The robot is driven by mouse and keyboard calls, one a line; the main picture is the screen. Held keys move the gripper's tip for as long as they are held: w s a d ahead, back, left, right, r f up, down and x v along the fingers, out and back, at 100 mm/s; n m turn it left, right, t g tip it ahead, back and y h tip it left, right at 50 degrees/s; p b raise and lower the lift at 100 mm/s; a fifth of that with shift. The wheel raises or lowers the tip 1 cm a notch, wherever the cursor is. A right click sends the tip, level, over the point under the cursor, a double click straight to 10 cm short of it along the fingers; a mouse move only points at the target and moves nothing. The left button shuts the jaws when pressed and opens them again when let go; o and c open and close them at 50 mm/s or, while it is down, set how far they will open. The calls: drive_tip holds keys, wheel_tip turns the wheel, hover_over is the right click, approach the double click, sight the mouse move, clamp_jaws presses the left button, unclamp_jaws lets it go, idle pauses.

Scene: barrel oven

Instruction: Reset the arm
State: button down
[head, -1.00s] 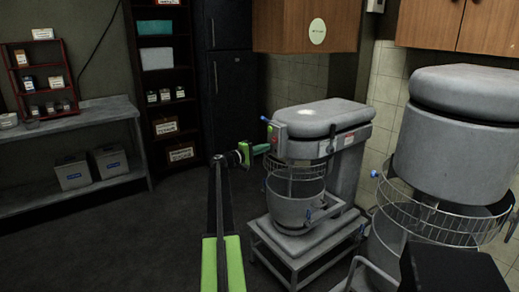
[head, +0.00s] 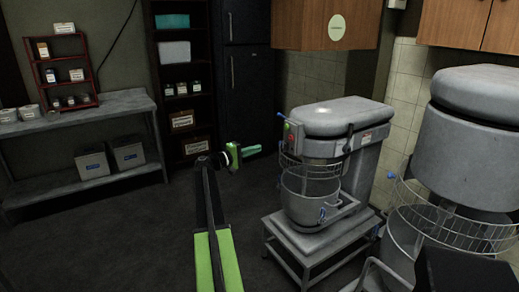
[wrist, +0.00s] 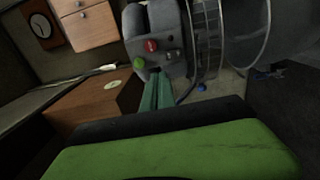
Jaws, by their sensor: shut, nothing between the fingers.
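My gripper (head: 252,150) is at the end of my green and black arm, in the middle of the head view. Its green fingers point right, toward the smaller grey mixer (head: 335,150), with a gap of floor and air between them in that view. In the wrist view the fingers (wrist: 157,92) are together with nothing between them. They point at the mixer's control panel (wrist: 158,50), which has a red and a green button.
A larger grey mixer (head: 470,150) with a wire guard stands at the right. A metal table (head: 85,112) with a red rack (head: 65,72) is at the left. A dark shelf (head: 182,75) and black fridge (head: 245,80) stand behind. The dark floor (head: 120,230) at left is clear.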

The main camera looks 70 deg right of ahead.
idle(0.4)
drive_tip(key=w+a+r+n+t+h+p, duration=0.1)
drive_tip(key=w+a+r+n+t+p, duration=0.15)
drive_tip(key=w+a, duration=0.6)
drive_tip(key=w+a+r+n+t+h+p, duration=0.1)
drive_tip(key=w+a+t+p, duration=0.15)
drive_tip(key=w+a, duration=0.65)
drive_tip(key=w+a+f+n+t+y+p, duration=0.2)
drive_tip(key=w+a+f+t, duration=0.15)
drive_tip(key=w+a, duration=1.1)
drive_tip(key=s+a+f+n+t+y+p, duration=0.1)
drive_tip(key=a+f+t+y+p, duration=0.2)
drive_tip(key=a, duration=1.2)
drive_tip(key=s+a+f+t+y+p, duration=0.1)
drive_tip(key=a+f+y, duration=0.25)
drive_tip(key=a, duration=1.15)
drive_tip(key=s+a+f+y, duration=0.2)
drive_tip(key=s+a, duration=0.1)
drive_tip(key=a, duration=0.4)
drive_tip(key=s+a+f+g+y, duration=0.1)
drive_tip(key=s+a+f+y, duration=0.1)
drive_tip(key=a, duration=0.5)
drive_tip(key=s+a+f+y, duration=0.2)
drive_tip(key=s+a+y, duration=0.2)
drive_tip(key=s+a, duration=0.2)
drive_tip(key=shift+s+a+f+n+g, duration=0.2)
drive_tip(key=shift+a+f+n+g, duration=0.15)
drive_tip(key=shift+a, duration=0.55)
